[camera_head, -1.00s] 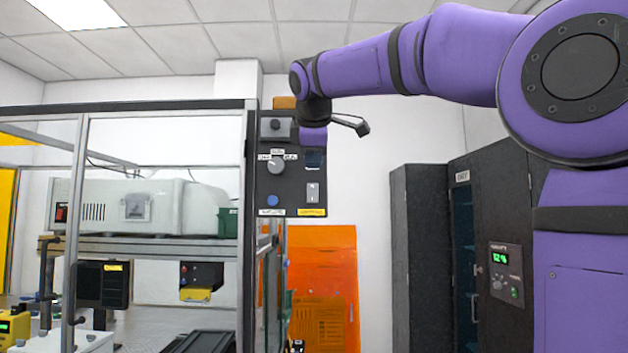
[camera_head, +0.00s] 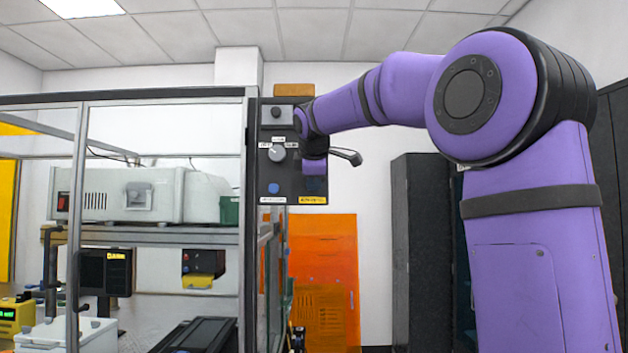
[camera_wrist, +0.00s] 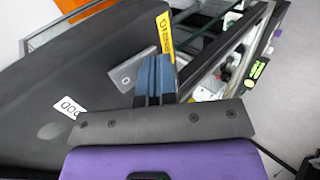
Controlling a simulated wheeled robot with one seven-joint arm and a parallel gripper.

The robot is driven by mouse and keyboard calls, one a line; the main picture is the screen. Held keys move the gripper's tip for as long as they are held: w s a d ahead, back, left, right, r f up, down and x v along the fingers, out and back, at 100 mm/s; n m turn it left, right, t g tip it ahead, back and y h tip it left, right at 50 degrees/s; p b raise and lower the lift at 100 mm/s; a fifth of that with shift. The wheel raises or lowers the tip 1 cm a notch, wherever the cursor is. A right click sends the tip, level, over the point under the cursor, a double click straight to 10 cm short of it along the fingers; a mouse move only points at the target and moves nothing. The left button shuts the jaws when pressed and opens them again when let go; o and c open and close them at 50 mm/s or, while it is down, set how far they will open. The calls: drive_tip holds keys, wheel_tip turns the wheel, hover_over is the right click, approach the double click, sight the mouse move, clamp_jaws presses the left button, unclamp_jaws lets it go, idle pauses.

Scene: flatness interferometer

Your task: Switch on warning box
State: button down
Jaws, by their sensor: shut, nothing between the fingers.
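A black control panel (camera_head: 266,190) stands at the right end of the frame, with a round knob (camera_head: 277,153), a blue button (camera_head: 273,188) and a yellow label (camera_head: 312,201). I cannot read which part is named the warning box. My gripper (camera_head: 314,186) is in front of the panel's right side, just above the yellow label, and hides the switch area there. In the wrist view, my blue fingertips (camera_wrist: 155,60) are shut and empty. They are beside a light grey switch plate (camera_wrist: 126,74) and the yellow label (camera_wrist: 165,36). I cannot tell whether they touch the plate.
A glass-sided metal frame (camera_head: 247,130) holds a pale instrument (camera_head: 115,195) on a shelf. A small dark box (camera_head: 204,262) with a yellow lower part hangs beneath. An orange panel (camera_head: 325,250) is behind the control panel. A dark cabinet (camera_head: 420,240) stands to the right.

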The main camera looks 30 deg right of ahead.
idle(0.3)
drive_tip(key=shift+w+d+f, duration=0.1)
drive_tip(key=shift+w+d, duration=0.05)
idle(0.3)
